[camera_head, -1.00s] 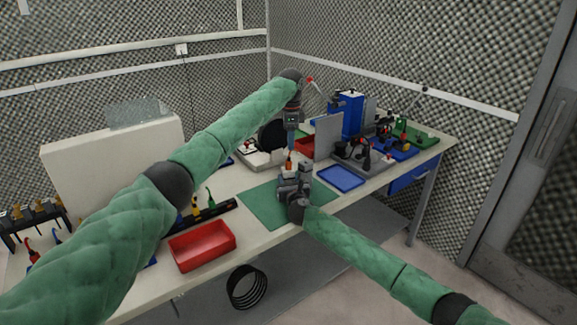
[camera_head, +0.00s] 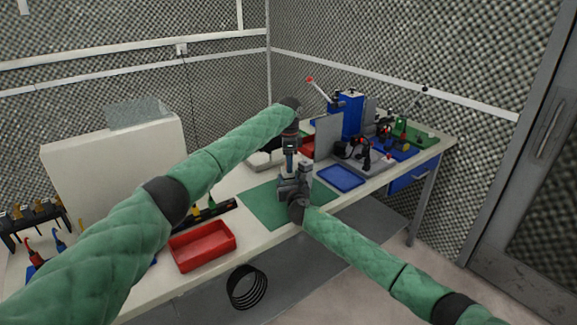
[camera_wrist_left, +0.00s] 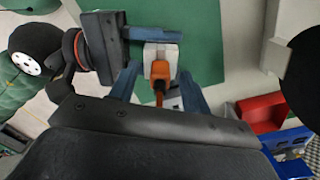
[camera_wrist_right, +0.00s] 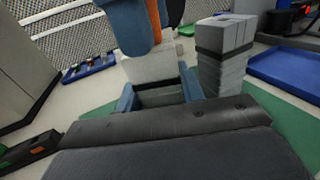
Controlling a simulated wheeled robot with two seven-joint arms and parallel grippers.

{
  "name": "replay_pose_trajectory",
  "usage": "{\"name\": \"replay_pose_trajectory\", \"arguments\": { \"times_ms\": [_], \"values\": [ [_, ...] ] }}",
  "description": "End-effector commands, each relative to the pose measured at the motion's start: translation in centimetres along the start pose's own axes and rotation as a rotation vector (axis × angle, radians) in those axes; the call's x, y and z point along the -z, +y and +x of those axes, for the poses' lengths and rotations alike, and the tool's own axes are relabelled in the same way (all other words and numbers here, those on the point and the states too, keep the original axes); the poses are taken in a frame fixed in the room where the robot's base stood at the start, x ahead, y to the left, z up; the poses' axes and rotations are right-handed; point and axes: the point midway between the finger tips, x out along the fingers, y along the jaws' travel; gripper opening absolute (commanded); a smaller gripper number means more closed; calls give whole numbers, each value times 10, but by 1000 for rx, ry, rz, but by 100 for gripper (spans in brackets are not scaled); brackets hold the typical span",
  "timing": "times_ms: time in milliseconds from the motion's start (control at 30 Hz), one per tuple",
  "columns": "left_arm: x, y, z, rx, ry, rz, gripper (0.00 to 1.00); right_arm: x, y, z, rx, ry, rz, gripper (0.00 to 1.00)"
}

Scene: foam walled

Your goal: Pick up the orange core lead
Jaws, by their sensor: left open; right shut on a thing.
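The orange core lead (camera_wrist_left: 160,74) shows its orange plug end in the left wrist view, upright in a pale grey block (camera_wrist_left: 152,52). My left gripper (camera_wrist_left: 158,95) is open, its blue fingers on either side of the orange part, pointing down. My right gripper (camera_wrist_right: 160,92) is shut on the pale block (camera_wrist_right: 150,70). In the head view, my left gripper (camera_head: 290,160) is directly above my right gripper (camera_head: 293,186) over the green mat (camera_head: 262,205). The lead is hidden there by the arms. In the right wrist view, a left finger and a bit of orange show above the block.
A grey block stack (camera_wrist_right: 225,60) stands close beside the held block. A red tray (camera_head: 202,247) lies left of the mat and a blue tray (camera_head: 341,178) right of it. Several fixtures crowd the right rear of the bench. The mat's front is clear.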

Motion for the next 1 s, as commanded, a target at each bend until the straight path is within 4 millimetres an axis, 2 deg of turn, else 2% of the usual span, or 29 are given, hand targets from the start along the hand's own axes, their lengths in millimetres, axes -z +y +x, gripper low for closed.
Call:
{"name": "replay_pose_trajectory", "arguments": {
  "times_ms": [33, 200, 267, 533, 633, 767, 1000],
  "values": [
    [0, 0, 0, 0, 0, 0, 44, 0, 0, 0, 0, 0, 0, 13],
    [0, 0, 0, 0, 0, 0, 10, 0, 0, 0, 0, 0, 0, 13],
    [0, 0, 0, 0, 0, 0, 0, 0, 0, 0, 0, 0, 0, 13],
    [0, 0, -1, 0, 0, 0, 0, 0, 0, 0, 0, 0, 0, 13],
    [0, 0, -7, 1, 1, 0, 0, 0, 0, 0, 0, 1, 0, 13],
    [0, 0, -25, 2, 0, 1, 0, 0, 0, 0, 0, 1, 0, 13],
    [0, 1, -68, 1, 1, 0, 0, 1, 0, 0, 0, 1, 0, 13]
  ]
}}
